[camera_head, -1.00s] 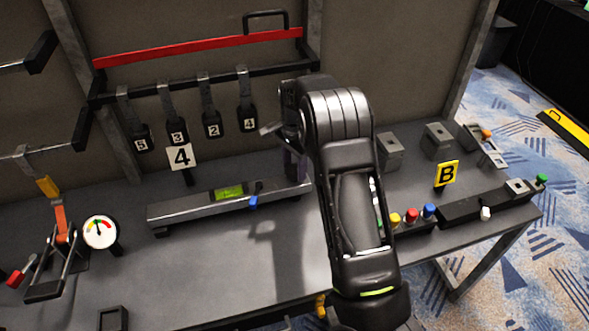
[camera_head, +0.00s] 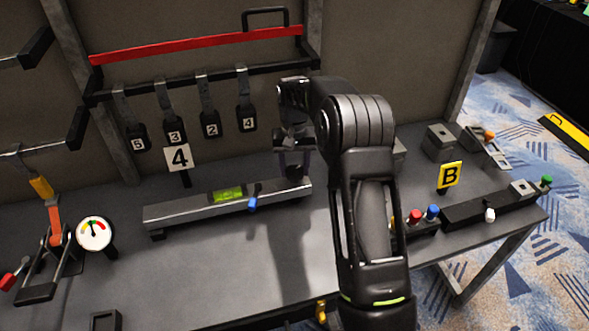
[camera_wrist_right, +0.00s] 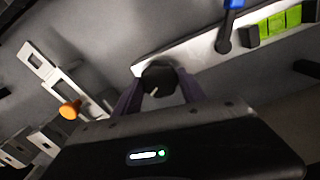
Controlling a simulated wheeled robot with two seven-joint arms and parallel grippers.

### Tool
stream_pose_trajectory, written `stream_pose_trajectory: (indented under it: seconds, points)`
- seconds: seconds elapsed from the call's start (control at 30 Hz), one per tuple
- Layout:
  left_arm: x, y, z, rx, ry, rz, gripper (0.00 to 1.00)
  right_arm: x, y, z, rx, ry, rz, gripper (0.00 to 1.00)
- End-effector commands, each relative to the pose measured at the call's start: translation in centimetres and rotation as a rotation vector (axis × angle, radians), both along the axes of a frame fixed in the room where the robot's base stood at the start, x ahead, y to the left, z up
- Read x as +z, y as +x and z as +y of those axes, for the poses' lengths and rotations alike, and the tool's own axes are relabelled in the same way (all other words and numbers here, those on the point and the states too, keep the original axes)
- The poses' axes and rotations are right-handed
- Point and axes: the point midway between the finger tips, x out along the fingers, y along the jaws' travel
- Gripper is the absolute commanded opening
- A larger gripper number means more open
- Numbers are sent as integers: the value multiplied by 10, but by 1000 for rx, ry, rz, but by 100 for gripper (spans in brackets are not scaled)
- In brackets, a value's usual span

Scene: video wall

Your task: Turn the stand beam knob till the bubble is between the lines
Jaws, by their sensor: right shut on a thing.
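The grey stand beam (camera_head: 185,212) lies along the bench, with a bright green level vial (camera_head: 228,194) in it and a blue part (camera_head: 252,204) beside the vial. The vial also shows in the right wrist view (camera_wrist_right: 280,22); the bubble's place between its lines is too small to tell. My right gripper (camera_head: 293,168) is at the beam's right end, pointing down. In the right wrist view its fingers are on either side of a dark round knob (camera_wrist_right: 158,78) with a pale mark, shut on it. My left gripper is out of view.
A round gauge (camera_head: 94,233) and an orange-handled clamp (camera_head: 54,226) are at left. A sign "B" (camera_head: 449,175) and coloured buttons (camera_head: 432,211) are at right.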

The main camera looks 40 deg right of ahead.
Motion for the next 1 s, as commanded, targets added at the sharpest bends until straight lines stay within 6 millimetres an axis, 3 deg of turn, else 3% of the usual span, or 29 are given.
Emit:
stream_pose_trajectory:
  seconds: [1.0]
  points:
    - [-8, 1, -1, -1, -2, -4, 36, 5, 2, -1, 913, -3, -3, 8]
